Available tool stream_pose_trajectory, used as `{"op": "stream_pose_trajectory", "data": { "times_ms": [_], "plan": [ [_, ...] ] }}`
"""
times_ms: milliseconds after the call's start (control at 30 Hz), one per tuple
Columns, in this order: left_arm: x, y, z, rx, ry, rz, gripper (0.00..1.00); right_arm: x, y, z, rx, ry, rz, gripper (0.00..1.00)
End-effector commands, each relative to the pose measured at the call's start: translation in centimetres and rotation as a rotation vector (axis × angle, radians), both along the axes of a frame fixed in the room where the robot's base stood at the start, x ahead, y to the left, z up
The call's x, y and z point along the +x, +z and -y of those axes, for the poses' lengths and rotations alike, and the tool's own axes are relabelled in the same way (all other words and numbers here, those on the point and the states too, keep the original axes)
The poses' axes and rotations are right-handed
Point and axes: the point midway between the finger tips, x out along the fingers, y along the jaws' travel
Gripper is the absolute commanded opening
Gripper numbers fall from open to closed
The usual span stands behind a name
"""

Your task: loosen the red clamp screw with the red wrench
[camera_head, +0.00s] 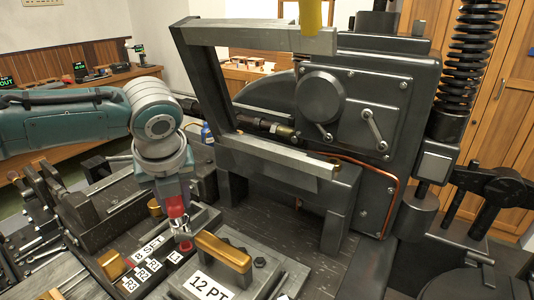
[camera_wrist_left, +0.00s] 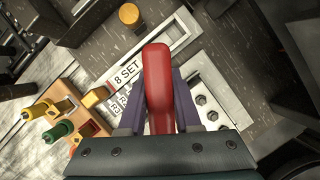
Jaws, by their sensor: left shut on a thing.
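My left gripper (camera_head: 178,213) reaches down over the black bench beside the "8 SET" label. It is shut on a red handle, which I take to be the red wrench (camera_head: 176,204). In the left wrist view, the red wrench (camera_wrist_left: 158,75) lies lengthwise between the two purple fingers of the left gripper (camera_wrist_left: 161,100). The wrench's working end is not clearly visible. My right gripper is not in view.
A large dark machine (camera_head: 350,100) with a grey frame stands behind the gripper. A block labelled "12 PT" (camera_head: 209,284) with a brass bar (camera_head: 222,250) sits close in front, to the right. A wooden rack (camera_wrist_left: 75,95) with coloured handles shows at left in the wrist view.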

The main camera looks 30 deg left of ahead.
Motion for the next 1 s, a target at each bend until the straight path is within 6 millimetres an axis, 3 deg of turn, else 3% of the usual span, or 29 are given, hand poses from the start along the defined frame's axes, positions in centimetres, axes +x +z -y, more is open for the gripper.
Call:
{"op": "stream_pose_trajectory", "data": {
  "times_ms": [467,1000],
  "plan": [
    [0.0,0.0,0.0,0.000,0.000,0.001,0.00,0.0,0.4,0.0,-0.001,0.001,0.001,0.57],
    [0.0,-1.2,0.0,-0.001,0.000,0.001,0.00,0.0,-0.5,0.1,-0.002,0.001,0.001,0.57]
  ]
}}
